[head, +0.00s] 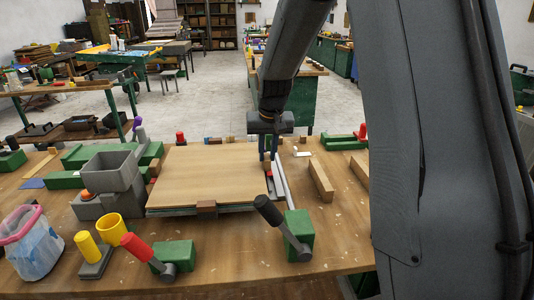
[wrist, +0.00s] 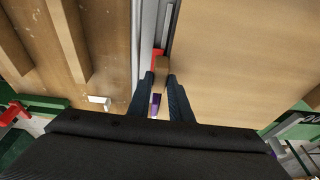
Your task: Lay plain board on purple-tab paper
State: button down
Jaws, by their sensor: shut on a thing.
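The plain board (head: 205,172) is a wide, light wooden sheet lying flat over a grey base on the bench. In the wrist view the board (wrist: 235,55) fills the right side. My gripper (head: 268,157) is at the board's right edge. In the wrist view my gripper (wrist: 158,92) is shut on a small wooden block (wrist: 161,68) at that edge, which looks like the board's grip. A bit of purple (wrist: 155,103) shows between the fingers, perhaps the paper's tab. The paper itself is hidden, and I cannot tell whether the board touches it.
A grey bin (head: 108,172) stands left of the board. Wooden bars (head: 320,180) lie to the right, past a pale rail (head: 282,181).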

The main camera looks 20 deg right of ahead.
jog(key=shift+f, duration=0.4)
jog(key=c, duration=1.5)
grip_release()
jog(key=shift+c, duration=0.2)
jog(key=shift+f, duration=0.1)
jog(key=b+v, duration=0.2)
jog(key=v, duration=0.6)
